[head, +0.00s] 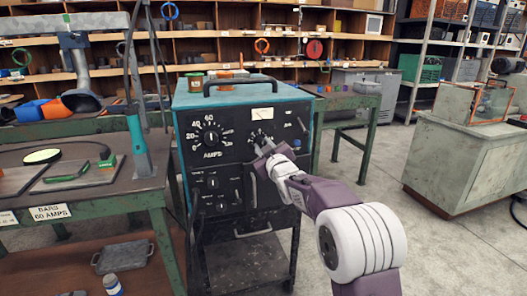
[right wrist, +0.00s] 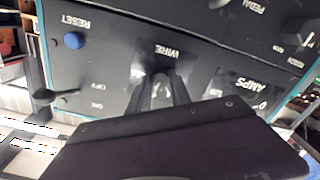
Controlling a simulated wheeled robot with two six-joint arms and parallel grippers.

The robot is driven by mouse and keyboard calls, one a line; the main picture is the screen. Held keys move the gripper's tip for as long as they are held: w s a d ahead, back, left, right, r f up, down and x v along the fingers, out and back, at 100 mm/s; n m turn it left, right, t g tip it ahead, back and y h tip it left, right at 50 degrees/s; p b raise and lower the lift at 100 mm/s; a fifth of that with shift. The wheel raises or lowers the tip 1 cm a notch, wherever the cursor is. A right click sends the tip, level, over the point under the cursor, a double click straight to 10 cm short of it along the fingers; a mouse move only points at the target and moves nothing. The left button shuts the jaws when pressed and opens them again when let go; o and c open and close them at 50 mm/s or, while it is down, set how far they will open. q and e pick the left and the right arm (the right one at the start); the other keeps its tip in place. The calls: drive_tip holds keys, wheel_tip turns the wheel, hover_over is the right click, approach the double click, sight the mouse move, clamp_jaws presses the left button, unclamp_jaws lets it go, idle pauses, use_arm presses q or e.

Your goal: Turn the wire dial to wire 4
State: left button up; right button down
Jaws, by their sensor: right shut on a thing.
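The wire dial (head: 258,137) is on the black front panel of the teal welding machine (head: 240,165), right of the AMPS dial (head: 211,137) and below a small meter. My right gripper (head: 266,149) reaches the panel from the lower right and is shut on the dial's knob. In the right wrist view its fingers (right wrist: 160,88) point at the panel just by the upside-down WIRE label (right wrist: 166,50). The fingers cover most of the knob, so I cannot read which number it points to. My left gripper is not in view.
A blue RESET button (right wrist: 73,41) and a lever switch (right wrist: 42,95) are near the wire dial. A green-framed workbench (head: 90,215) with a torch stands to the left. A grey cabinet (head: 470,165) is at the right, with open floor between.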

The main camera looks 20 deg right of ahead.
drive_tip(key=n+b, duration=0.4)
drive_tip(key=n, duration=0.2)
drive_tip(key=shift+f, duration=0.2)
drive_tip(key=n+b, duration=0.3)
drive_tip(key=n, duration=0.1)
drive_tip(key=shift+r+n, duration=0.1)
drive_tip(key=shift+n, duration=0.5)
drive_tip(key=c, duration=1.2)
unclamp_jaws()
drive_tip(key=shift+s, duration=0.1)
